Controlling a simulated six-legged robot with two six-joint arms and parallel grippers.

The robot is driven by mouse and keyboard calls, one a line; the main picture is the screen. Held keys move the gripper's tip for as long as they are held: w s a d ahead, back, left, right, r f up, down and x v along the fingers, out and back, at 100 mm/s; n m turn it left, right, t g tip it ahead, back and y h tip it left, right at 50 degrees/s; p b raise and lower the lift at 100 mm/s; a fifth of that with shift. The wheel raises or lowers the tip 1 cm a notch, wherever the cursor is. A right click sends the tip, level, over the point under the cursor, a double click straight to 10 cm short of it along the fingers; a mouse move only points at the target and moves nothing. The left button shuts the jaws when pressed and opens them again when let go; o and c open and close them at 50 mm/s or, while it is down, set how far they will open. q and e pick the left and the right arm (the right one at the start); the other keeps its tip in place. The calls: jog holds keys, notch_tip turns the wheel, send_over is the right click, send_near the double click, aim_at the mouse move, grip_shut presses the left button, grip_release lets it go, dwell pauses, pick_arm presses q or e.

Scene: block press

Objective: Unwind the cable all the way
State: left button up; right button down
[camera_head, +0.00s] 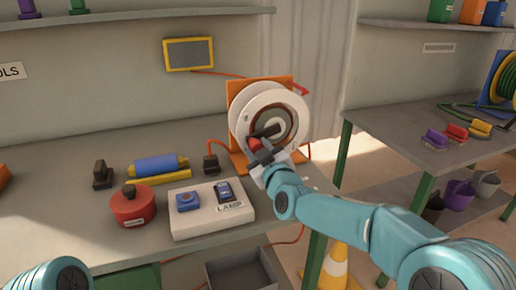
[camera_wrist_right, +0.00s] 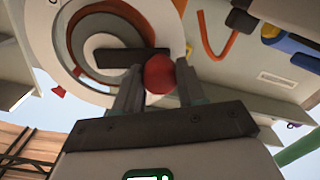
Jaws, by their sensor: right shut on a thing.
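The white cable reel (camera_head: 244,114) stands on an orange stand (camera_head: 240,162) near the right end of the workbench. My right gripper (camera_head: 262,148) is at the reel's front face, shut on the red crank knob (camera_head: 255,144). In the right wrist view the red knob (camera_wrist_right: 159,74) sits between the two fingers, with a dark crank bar behind it and the reel (camera_wrist_right: 75,35) beyond. My left gripper is out of view.
A white lamp box (camera_head: 210,221) with a blue button and a switch is in front of the reel. A red round container (camera_head: 133,206) and a blue roller (camera_head: 160,165) lie to the left.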

jog(key=shift+w+d+f+n, duration=0.1)
jog(key=shift+d+f+n, duration=0.1)
jog(key=shift+f+n, duration=0.55)
jog(key=shift+r+n, duration=0.15)
jog(key=shift+n, duration=0.1)
jog(key=c, duration=0.7)
grip_release()
jog(key=shift+o, duration=0.2)
jog(key=b+v, duration=0.1)
jog(key=v, duration=1.5)
jog(key=shift+b, duration=0.3)
